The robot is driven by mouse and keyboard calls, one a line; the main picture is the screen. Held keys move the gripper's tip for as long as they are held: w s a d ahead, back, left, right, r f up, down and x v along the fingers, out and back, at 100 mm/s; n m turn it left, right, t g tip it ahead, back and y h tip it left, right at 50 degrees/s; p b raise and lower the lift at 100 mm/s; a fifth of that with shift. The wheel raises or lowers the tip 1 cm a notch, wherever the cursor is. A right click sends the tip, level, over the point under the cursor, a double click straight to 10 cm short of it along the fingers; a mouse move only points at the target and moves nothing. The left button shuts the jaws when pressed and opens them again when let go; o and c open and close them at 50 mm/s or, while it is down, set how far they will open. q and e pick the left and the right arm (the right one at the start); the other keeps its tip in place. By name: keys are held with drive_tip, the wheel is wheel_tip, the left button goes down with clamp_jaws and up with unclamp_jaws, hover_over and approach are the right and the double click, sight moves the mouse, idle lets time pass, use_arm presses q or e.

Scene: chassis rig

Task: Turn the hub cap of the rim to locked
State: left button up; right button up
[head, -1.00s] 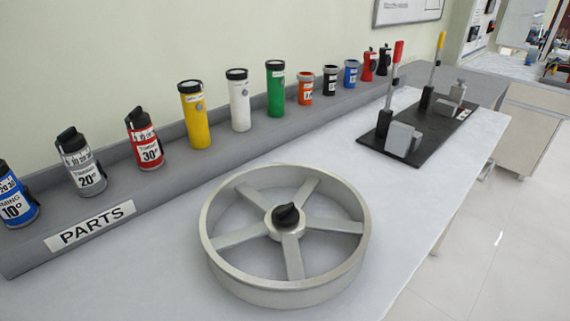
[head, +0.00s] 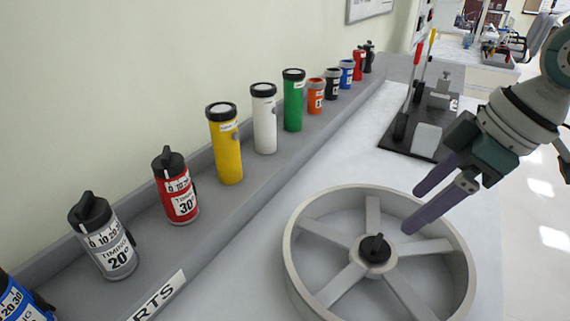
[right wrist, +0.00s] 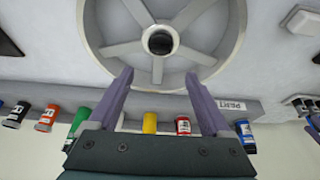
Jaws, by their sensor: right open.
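The grey five-spoked rim (head: 291,248) lies flat on the white bench at the lower right of the head view. Its hub carries the black hub cap (head: 376,247), a knob with a raised grip. My right gripper (head: 412,210) is open and empty, above the far right side of the rim, with its purple fingers pointing towards the hub cap but apart from it. In the right wrist view the rim (right wrist: 222,40) is at the top, and the hub cap (right wrist: 160,41) appears beyond and between the open fingertips.
A grey parts shelf (head: 215,258) runs along the wall with yellow (head: 225,145), white (head: 264,120) and green (head: 293,102) cylinders and several labelled canisters. A black fixture plate with levers (head: 425,142) stands behind the rim. The bench between shelf and rim is clear.

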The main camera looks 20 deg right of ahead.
sight(379, 241)
drive_tip(key=x, duration=0.2)
drive_tip(key=b+x, duration=0.1)
drive_tip(key=x, duration=0.5)
drive_tip(key=shift+s+d+f, duration=0.2)
drive_tip(key=shift+f, duration=0.1)
drive_tip(key=shift+w+a+f+b, duration=0.2)
drive_tip(key=shift+f+b, duration=0.15)
drive_tip(key=shift+f, duration=0.1)
use_arm(q)
drive_tip(key=shift+s+d+f, duration=0.2)
drive_tip(key=shift+d+f, duration=0.05)
drive_tip(key=shift+f, duration=0.25)
drive_tip(key=shift+s+d+f, duration=0.15)
drive_tip(key=shift+d+f, duration=0.1)
drive_tip(key=shift+f, duration=0.25)
use_arm(e)
drive_tip(key=c, duration=0.4)
clamp_jaws()
use_arm(q)
drive_tip(key=shift+r, duration=0.1)
